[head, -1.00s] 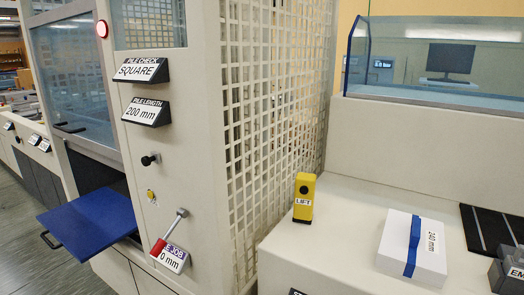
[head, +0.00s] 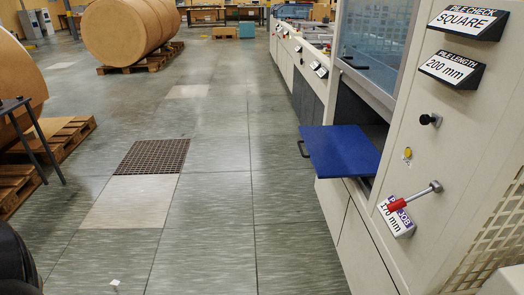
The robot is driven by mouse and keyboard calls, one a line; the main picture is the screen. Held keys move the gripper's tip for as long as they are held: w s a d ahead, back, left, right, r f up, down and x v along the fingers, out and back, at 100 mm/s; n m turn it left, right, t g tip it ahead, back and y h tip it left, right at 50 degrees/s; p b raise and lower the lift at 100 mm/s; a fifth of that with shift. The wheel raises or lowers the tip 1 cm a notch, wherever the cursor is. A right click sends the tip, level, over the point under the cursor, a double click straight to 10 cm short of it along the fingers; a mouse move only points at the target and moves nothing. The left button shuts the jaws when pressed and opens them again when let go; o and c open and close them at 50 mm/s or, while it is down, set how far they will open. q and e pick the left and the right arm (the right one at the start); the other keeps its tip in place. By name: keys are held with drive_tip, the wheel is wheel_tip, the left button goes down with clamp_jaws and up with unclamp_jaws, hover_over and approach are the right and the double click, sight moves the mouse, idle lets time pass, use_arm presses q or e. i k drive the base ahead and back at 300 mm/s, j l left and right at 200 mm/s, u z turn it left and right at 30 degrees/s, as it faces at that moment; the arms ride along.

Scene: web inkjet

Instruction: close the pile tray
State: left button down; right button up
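The pile tray (head: 339,151) is a flat blue tray that sticks out of an opening low in the machine's front, over the floor. Neither of my grippers shows in the head view, and nothing is seen touching the tray.
A lever with a red grip (head: 397,205) juts from the machine panel right of the tray, by a "170 mm" label (head: 397,222). Paper rolls (head: 130,30) on pallets stand at the left. The floor (head: 215,215) before the tray is largely clear.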

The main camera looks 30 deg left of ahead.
sight(334, 152)
drive_tip(key=u, duration=0.75)
drive_tip(key=i+j+z, duration=0.15)
drive_tip(key=i+z, duration=0.15)
drive_tip(key=z, duration=0.15)
drive_tip(key=i+j+z, duration=0.3)
drive_tip(key=z, duration=0.2)
drive_tip(key=i+j+z, duration=0.1)
drive_tip(key=i+j, duration=0.25)
drive_tip(key=j, duration=0.2)
drive_tip(key=i+j+z, duration=0.15)
drive_tip(key=j, duration=0.15)
drive_tip(key=i+j, duration=0.2)
drive_tip(key=j, duration=0.15)
drive_tip(key=i+j, duration=0.15)
drive_tip(key=j, duration=0.2)
drive_tip(key=i+j, duration=0.2)
drive_tip(key=j, duration=0.15)
drive_tip(key=i+j, duration=0.2)
drive_tip(key=j, duration=0.15)
